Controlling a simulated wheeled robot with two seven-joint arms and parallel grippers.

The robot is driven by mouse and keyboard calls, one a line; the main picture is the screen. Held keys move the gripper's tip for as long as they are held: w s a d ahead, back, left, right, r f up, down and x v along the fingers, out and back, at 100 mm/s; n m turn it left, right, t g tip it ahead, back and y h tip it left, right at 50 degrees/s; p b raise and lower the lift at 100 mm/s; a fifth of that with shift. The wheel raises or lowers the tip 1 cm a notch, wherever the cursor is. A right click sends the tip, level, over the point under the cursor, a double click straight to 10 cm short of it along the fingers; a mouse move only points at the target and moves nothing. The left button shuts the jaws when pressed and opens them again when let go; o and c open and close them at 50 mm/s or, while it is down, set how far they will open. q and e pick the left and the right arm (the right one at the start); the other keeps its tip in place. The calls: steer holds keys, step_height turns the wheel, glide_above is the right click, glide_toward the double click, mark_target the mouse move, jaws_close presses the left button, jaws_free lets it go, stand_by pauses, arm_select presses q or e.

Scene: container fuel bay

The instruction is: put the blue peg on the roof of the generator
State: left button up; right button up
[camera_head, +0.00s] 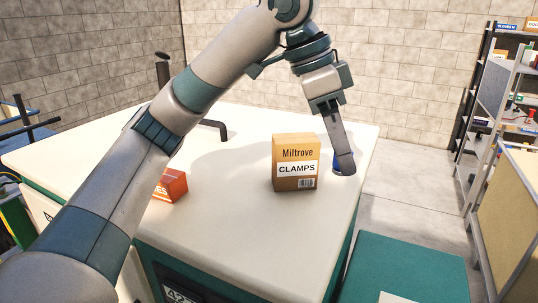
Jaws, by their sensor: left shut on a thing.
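The generator's flat cream roof (240,230) fills the middle of the head view, above teal sides. My left arm reaches across from the lower left, and its gripper (345,168) points down near the roof's right edge. The gripper is shut on the blue peg (337,160), of which only a small blue part shows beside and behind the fingers. I cannot tell whether the peg touches the roof. My right gripper is not in view.
A brown Miltrove clamps box (296,163) stands on the roof just left of my gripper. An orange box (170,186) sits farther left, partly behind my arm. A dark bent handle (213,129) rises at the back. Shelving (500,110) stands at right. The front middle roof is clear.

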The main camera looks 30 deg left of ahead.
arm_select(q)
steer(key=shift+w, duration=0.15)
steer(key=shift+r, duration=0.1)
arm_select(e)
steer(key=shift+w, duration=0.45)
arm_select(q)
steer(key=shift+s, duration=0.2)
